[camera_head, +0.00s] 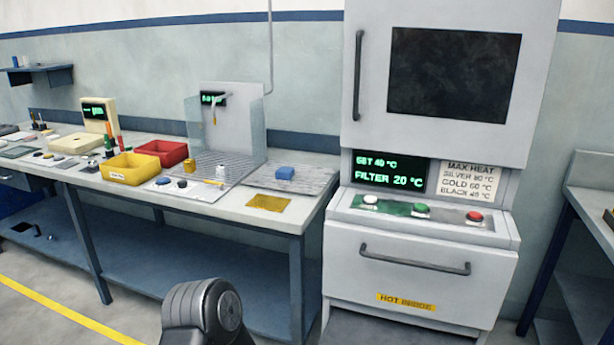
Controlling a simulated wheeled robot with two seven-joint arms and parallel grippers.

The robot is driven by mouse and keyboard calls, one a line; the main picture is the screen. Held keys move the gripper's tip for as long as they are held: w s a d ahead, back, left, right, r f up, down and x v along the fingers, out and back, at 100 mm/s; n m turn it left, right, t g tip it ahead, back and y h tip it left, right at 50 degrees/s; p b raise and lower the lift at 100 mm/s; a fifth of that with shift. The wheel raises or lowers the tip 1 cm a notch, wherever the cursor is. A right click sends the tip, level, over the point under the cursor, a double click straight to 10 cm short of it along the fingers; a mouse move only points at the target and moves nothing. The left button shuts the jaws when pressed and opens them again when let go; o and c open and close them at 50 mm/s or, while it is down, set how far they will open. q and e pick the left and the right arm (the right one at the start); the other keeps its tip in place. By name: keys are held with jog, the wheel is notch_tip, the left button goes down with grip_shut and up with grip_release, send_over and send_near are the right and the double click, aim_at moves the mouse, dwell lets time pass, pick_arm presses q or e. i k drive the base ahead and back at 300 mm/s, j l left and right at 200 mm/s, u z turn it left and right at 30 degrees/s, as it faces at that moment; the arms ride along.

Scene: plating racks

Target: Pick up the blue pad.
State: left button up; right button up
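A small blue pad (285,172) lies on a grey mat or plate (312,180) near the right end of the workbench (245,212). Nothing touches the pad from above. Neither of my grippers is in view. A dark rounded joint of my own arm shows at the bottom edge, well below and in front of the bench, apart from the pad.
A yellow cloth-like square (268,203) lies in front of the pad. A yellow bin (130,169) and red bin (162,152) stand to the left, beside a splash-guarded station (225,125). A tall oven-like machine (430,235) stands close to the right.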

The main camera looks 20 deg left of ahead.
aim_at(285, 175)
jog(key=j+z, duration=0.25)
jog(key=z, duration=0.15)
jog(key=j+z, duration=0.25)
jog(key=z, duration=0.15)
jog(key=j+z, duration=0.4)
jog(key=k+j+z, duration=0.1)
jog(key=j, duration=0.3)
jog(key=j+z, duration=0.1)
jog(key=j, duration=0.3)
jog(key=k+j, duration=0.15)
jog(key=j, duration=0.2)
jog(key=k+j+z, duration=0.15)
jog(key=j, duration=0.25)
jog(key=k+j+z, duration=0.1)
jog(key=j, duration=0.25)
jog(key=k+j+z, duration=0.1)
jog(key=j, duration=0.25)
jog(key=k+j, duration=0.2)
jog(key=j, duration=0.15)
jog(key=z, duration=0.05)
